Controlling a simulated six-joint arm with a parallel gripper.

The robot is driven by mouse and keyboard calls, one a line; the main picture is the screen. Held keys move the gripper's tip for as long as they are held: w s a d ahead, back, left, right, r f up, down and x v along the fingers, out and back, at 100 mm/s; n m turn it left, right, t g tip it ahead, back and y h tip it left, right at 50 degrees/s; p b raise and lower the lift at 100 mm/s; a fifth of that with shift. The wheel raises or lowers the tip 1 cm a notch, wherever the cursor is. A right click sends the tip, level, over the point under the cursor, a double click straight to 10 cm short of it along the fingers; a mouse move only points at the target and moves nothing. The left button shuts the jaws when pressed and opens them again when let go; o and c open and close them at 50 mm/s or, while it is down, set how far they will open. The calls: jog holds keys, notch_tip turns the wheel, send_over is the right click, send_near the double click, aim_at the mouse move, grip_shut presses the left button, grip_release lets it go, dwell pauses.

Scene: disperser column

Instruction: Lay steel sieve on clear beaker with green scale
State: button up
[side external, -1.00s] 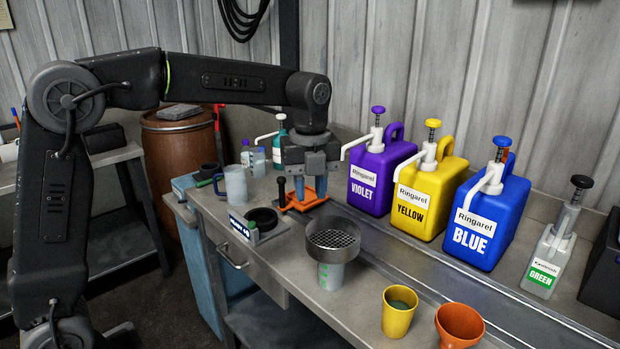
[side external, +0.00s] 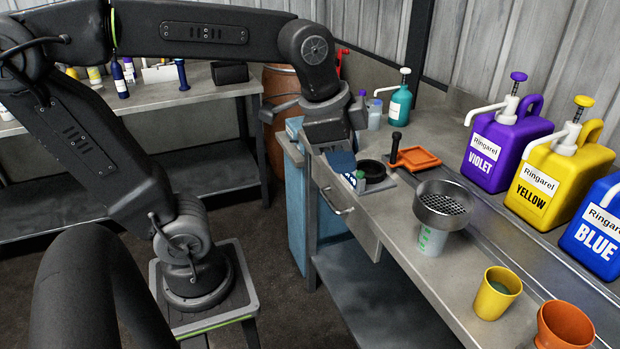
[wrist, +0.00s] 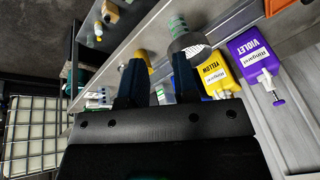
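The steel sieve (side external: 443,207), a round grey pan with a mesh floor, lies on top of the clear beaker with green scale (side external: 431,241). The beaker stands upright on the bench, and the sieve covers its mouth. The wrist view also shows the sieve (wrist: 190,44) and the beaker (wrist: 178,25), beyond my fingers. My gripper (side external: 343,165) is near the bench's left edge, left of the sieve and apart from it. In the wrist view my gripper (wrist: 158,84) has its two blue fingers apart with nothing held between them. Its hand hides part of the bench behind it.
A black round dish on a scale (side external: 374,172) is beside my gripper. An orange tray (side external: 418,159) lies behind it. Violet (side external: 500,150), yellow (side external: 548,185) and blue (side external: 598,235) jugs line the back. A yellow cup (side external: 497,293) and orange cup (side external: 565,326) stand in front.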

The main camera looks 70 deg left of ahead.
jog(key=s+f+n+t, duration=0.1)
jog(key=s+f+n, duration=0.3)
jog(key=s+n, duration=0.1)
jog(key=shift+s+n+t, duration=0.3)
jog(key=shift+n, duration=0.6)
